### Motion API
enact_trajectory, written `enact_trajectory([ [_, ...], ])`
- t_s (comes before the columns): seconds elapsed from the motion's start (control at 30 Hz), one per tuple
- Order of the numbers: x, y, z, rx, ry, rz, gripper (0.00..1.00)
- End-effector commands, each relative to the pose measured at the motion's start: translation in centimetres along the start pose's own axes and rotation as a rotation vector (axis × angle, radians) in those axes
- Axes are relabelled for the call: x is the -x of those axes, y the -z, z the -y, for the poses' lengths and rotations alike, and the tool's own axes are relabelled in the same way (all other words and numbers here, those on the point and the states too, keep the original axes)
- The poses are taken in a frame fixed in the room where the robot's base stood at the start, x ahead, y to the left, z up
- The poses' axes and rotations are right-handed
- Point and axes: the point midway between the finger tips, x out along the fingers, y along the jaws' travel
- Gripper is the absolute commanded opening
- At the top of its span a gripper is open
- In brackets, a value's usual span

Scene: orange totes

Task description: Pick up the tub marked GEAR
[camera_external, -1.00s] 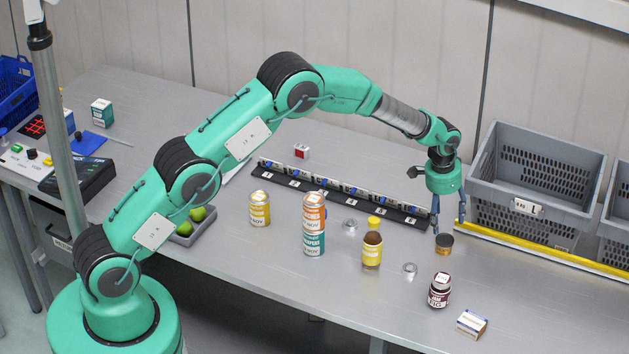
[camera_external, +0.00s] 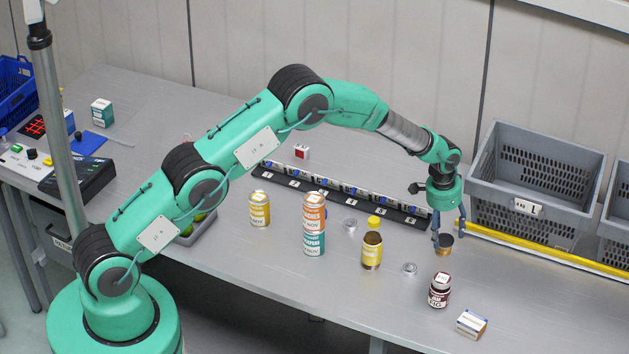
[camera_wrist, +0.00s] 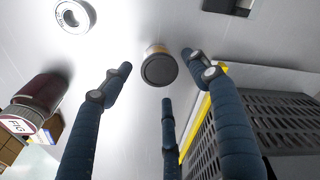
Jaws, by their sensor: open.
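A small low tub with a dark lid and a brownish-yellow side (camera_external: 445,251) stands upright on the grey table, in front of the grey crate. I cannot read its marking, so I cannot confirm GEAR. My gripper (camera_external: 447,236) points down just above it, with its blue fingers spread and the tub's top partly behind them. In the wrist view the dark round lid (camera_wrist: 158,69) lies between the spread fingertips of my gripper (camera_wrist: 160,78). The fingers look apart from the tub, and nothing is held.
A dark red jar (camera_external: 439,294) and a small box (camera_external: 471,325) stand nearer the front edge. A metal ring (camera_external: 409,269) and yellow jar (camera_external: 371,252) are to the left. The grey crate (camera_external: 535,185) stands behind a yellow strip (camera_external: 545,249). A long black rack (camera_external: 340,194) lies behind.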

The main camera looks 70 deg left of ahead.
Motion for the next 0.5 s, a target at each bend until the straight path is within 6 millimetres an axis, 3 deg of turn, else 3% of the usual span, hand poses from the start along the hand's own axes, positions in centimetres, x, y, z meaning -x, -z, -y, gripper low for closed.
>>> enact_trajectory([
  [0.5, -4.4, -0.3, 0.0, 0.0, 0.0, 0.001, 0.6],
])
